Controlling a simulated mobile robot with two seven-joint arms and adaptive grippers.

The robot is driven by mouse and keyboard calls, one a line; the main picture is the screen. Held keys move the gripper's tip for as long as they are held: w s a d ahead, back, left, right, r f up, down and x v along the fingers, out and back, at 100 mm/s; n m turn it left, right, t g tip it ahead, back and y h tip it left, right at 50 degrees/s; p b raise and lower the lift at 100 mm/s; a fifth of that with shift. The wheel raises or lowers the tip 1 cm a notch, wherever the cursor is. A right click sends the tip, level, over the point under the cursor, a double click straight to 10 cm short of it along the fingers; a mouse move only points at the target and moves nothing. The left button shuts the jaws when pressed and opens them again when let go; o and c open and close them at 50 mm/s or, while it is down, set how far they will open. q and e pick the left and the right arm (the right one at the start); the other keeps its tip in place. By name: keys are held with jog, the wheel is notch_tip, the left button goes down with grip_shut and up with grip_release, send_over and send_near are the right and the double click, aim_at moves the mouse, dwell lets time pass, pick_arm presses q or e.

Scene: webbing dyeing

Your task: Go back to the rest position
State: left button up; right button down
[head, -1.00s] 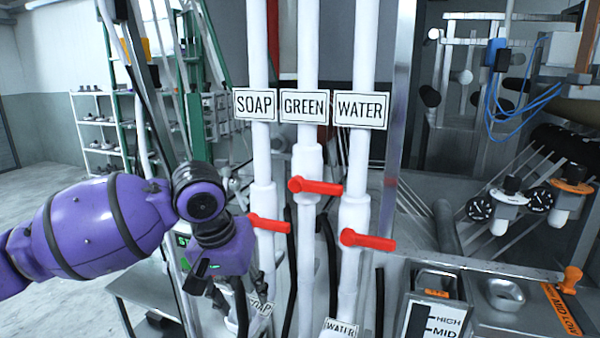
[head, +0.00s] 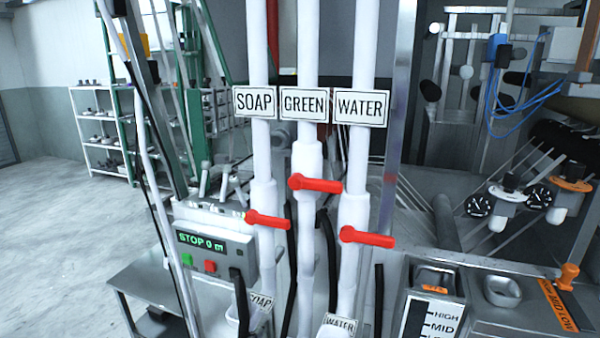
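Neither of my grippers shows in the head view now. Three white vertical pipes stand in the middle, with signs reading SOAP (head: 255,102), GREEN (head: 303,104) and WATER (head: 360,107). Each pipe has a red valve handle: the soap handle (head: 268,220), the green handle (head: 316,184) and the water handle (head: 368,238). All three handles point to the right, roughly level. Nothing of mine touches them.
A control box (head: 215,245) with a green display reading STOP 0 m stands left of the pipes. A metal table (head: 150,282) is below it. A white shelf (head: 100,130) stands at the back left. Machine rollers and gauges (head: 479,206) fill the right. The left floor is clear.

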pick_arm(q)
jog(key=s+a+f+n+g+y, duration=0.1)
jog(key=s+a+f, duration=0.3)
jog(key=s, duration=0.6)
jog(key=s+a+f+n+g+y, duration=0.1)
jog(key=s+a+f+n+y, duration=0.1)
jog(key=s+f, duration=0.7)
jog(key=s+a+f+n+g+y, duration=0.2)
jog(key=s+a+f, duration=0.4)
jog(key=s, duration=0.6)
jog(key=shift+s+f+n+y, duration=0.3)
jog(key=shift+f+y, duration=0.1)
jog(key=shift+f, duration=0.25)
